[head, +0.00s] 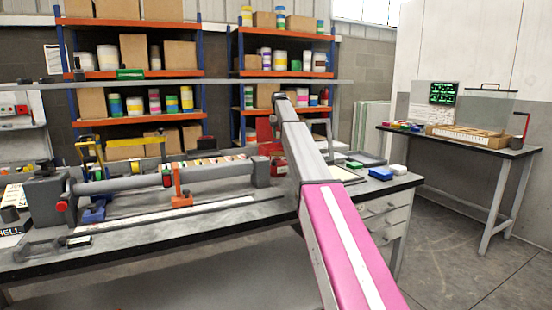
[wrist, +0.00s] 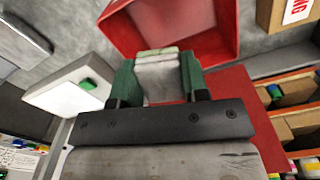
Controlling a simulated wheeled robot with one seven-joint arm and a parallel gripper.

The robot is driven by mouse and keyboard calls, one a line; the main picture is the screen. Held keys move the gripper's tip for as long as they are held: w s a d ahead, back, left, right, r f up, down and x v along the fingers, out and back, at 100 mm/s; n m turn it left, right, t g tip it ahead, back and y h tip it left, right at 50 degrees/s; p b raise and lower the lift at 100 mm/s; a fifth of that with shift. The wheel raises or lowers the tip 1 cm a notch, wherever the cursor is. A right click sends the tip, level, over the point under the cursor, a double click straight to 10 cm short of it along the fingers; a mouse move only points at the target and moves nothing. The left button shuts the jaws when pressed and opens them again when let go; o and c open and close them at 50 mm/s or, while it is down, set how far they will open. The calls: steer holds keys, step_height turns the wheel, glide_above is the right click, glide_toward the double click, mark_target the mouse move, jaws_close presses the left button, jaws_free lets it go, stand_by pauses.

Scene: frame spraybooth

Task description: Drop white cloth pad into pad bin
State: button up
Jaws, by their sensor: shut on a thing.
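My gripper (wrist: 157,78) shows in the wrist view with its two green fingers shut on the white cloth pad (wrist: 160,68), a small pale folded block. The open red pad bin (wrist: 222,38) lies just beyond the fingertips, and the pad overlaps its near part in the picture. I cannot tell how high the pad is above the bin. In the head view, red surfaces of the bin (head: 265,133) show behind my arm on the far side of the bench; my arm hides part of that area, and the gripper and pad cannot be made out there.
A white box with a green piece (wrist: 70,85) is left of the gripper. A long bench (head: 140,235) carries a roller rig (head: 140,183), a blue block (head: 380,173) and a white block (head: 399,170). Shelves (head: 130,75) stand behind; a side table (head: 460,140) is at right.

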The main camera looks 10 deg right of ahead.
step_height(320, 180, down, 5)
steer(key=shift+r, duration=0.1)
stand_by(0.3)
steer(key=o, duration=1)
steer(key=shift+o, duration=0.2)
step_height(320, 180, up, 10)
steer(key=shift+r, duration=0.4)
